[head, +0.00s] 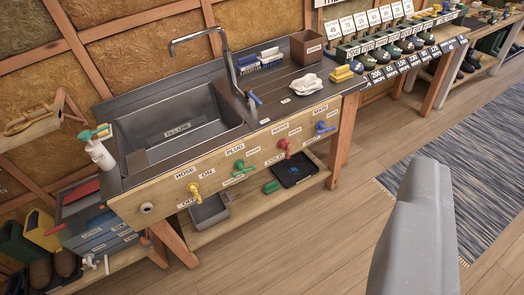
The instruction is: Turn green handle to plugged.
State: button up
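The green handle (243,167) is a small tap-like lever on the wooden front panel (150,199) of the sink bench. It sits under a label reading PLUG, between a yellow handle and a red handle. More small labels surround it, too small to read surely. The sink basin (180,125) above looks empty, with a label inside. A grey part of mine (415,230) fills the lower right, apart from the bench and well right of the green handle. Its fingertips cannot be made out, so I cannot tell open or shut.
The yellow handle (194,190), red handle (284,148) and blue handle (322,127) share the panel. A soap bottle (99,152) stands at the basin's left. A lower shelf holds a grey bin (209,210). Open wooden floor (290,240) lies in front.

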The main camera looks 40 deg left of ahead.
aim_at(240, 164)
jog(key=i, duration=1.1)
jog(key=u, duration=0.25)
